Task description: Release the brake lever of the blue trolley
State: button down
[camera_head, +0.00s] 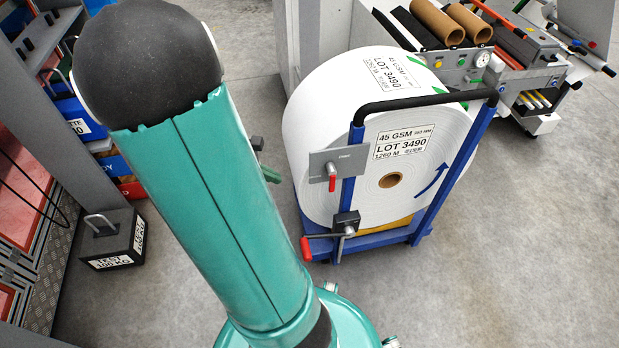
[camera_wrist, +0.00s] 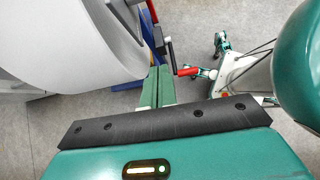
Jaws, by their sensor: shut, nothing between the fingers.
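The blue trolley (camera_head: 461,165) carries a large white roll (camera_head: 330,100). On its left post is a grey plate (camera_head: 325,160) with a red-handled lever (camera_head: 332,182) hanging down; the plate's small print is unreadable. Lower on the post, a black block (camera_head: 346,223) carries a crank with a red grip (camera_head: 305,248) pointing left. My gripper (camera_head: 270,174) shows as green fingertips behind my arm, left of the plate and apart from it. In the wrist view my gripper (camera_wrist: 157,86) is shut and empty. A red handle (camera_wrist: 187,71) shows right of the fingertips; I cannot tell which handle it is.
A grey block with a handle (camera_head: 110,240), labelled as a test weight, stands on the floor at left. Shelving with blue bins (camera_head: 75,115) is at far left. A machine with brown cores (camera_head: 437,22) stands behind the trolley at right. The floor at right is clear.

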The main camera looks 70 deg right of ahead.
aim_at(331, 178)
jog(key=shift+s+d+f+g, duration=0.25)
jog(key=shift+s+d+g, duration=0.05)
jog(key=shift+s+d, duration=0.15)
jog(key=s+d+r+x, duration=0.1)
jog(key=r+x, duration=0.1)
jog(key=x, duration=1)
jog(key=shift+s+f, duration=0.35)
jog(key=shift+s, duration=0.25)
